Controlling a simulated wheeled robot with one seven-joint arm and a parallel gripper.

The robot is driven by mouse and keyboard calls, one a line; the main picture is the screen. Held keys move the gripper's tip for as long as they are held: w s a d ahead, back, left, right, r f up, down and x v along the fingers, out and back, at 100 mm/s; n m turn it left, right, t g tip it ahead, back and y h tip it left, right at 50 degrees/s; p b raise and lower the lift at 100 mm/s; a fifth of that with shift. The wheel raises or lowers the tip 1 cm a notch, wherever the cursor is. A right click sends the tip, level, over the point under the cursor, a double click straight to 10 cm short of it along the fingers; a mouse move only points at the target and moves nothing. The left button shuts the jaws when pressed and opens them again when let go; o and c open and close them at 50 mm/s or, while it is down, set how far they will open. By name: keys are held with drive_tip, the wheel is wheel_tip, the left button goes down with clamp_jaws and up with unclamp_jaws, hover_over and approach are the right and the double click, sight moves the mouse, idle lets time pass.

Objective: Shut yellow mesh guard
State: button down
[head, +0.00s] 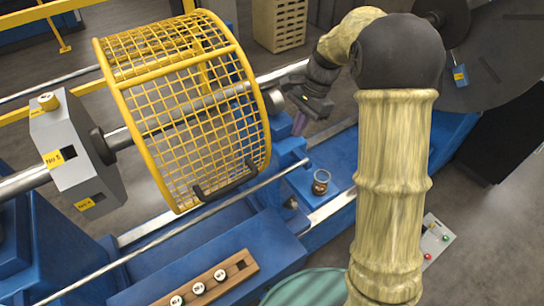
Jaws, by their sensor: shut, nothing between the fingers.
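The yellow mesh guard (165,110) is a curved cage that arches over the grey shaft left of centre. Its black handle (226,182) sits on the low front edge, close above the blue bed. I cannot tell whether that edge rests on anything. My gripper (299,123) is just right of the guard's right rim, beyond the handle, and points down. It is small and partly dark against the blue stand; it looks shut and empty, apart from the handle.
A grey block with yellow labels (75,150) bears the shaft at left. A thin rail (190,222) runs in front of the guard. A small jar (320,182) stands on the blue bed (335,160). A wooden strip with white-topped pieces (240,266) lies in front. A crate (279,25) stands behind.

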drive_tip(key=shift+w+a+r, duration=0.25)
drive_tip(key=shift+w+a, duration=0.05)
drive_tip(key=shift+f, duration=0.15)
drive_tip(key=s+a+f+p, duration=0.4)
drive_tip(key=a+f+p, duration=0.1)
drive_tip(key=f, duration=0.4)
drive_tip(key=shift+s+a, duration=0.15)
drive_tip(key=shift+a, duration=0.55)
drive_tip(key=shift+s, duration=0.1)
